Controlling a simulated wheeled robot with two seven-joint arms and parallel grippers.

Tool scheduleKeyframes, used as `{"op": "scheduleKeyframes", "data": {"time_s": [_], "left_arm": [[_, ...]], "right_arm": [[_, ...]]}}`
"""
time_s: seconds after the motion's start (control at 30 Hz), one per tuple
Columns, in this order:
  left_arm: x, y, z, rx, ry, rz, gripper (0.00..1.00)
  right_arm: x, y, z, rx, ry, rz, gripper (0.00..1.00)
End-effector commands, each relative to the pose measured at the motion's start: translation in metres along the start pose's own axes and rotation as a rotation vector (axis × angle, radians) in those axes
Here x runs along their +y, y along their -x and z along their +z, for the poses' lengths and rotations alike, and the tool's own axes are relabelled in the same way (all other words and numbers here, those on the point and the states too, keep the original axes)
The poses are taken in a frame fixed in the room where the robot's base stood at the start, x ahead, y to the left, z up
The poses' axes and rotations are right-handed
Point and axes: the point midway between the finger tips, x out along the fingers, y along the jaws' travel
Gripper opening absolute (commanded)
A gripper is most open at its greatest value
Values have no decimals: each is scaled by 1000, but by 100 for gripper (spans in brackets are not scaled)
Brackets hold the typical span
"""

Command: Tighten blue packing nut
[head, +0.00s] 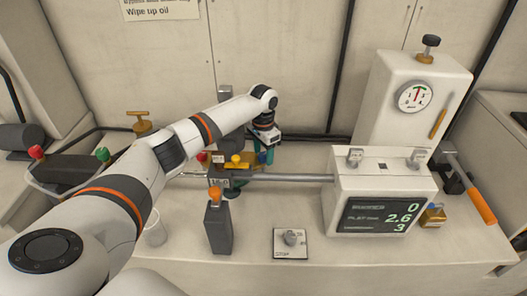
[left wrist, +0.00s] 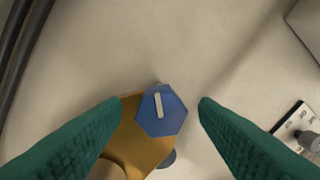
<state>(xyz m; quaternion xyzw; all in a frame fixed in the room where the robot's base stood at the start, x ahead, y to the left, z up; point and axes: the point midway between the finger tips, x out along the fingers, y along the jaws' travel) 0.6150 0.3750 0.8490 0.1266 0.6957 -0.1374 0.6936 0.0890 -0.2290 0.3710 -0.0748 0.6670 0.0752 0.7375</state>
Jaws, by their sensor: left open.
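The blue packing nut (left wrist: 168,117) is hexagonal with a pale bar mark on its face. In the left wrist view it sits at the end of a brass-coloured body (left wrist: 140,138). My left gripper (left wrist: 161,103) is open, with one green finger on each side of the nut. In the head view my left gripper (head: 264,152) points down behind the grey rod, and I cannot make out the nut there. My right gripper is not in view.
A white unit with a display (head: 378,214) reading 0, 2.6 and 3 stands right of the gripper. A grey rod (head: 285,177) runs left from it. A gauge housing (head: 400,120) stands behind. A dark orange-topped block (head: 218,225) and a small knob plate (head: 290,245) are in front.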

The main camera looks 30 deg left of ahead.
Motion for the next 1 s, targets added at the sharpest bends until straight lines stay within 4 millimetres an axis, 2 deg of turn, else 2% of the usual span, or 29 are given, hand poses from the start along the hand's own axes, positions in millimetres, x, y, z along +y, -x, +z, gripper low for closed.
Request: {"op": "scheduleKeyframes", "data": {"time_s": [0.07,0.33,0.67,1.0], "left_arm": [[0,0,0,0,0,0,55],[0,0,0,0,0,0,11],[-1,2,0,2,-46,-2,10],[-1,3,0,5,-280,-4,10]], "right_arm": [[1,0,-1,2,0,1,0],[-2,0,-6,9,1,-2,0],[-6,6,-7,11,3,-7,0],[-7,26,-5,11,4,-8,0]]}}
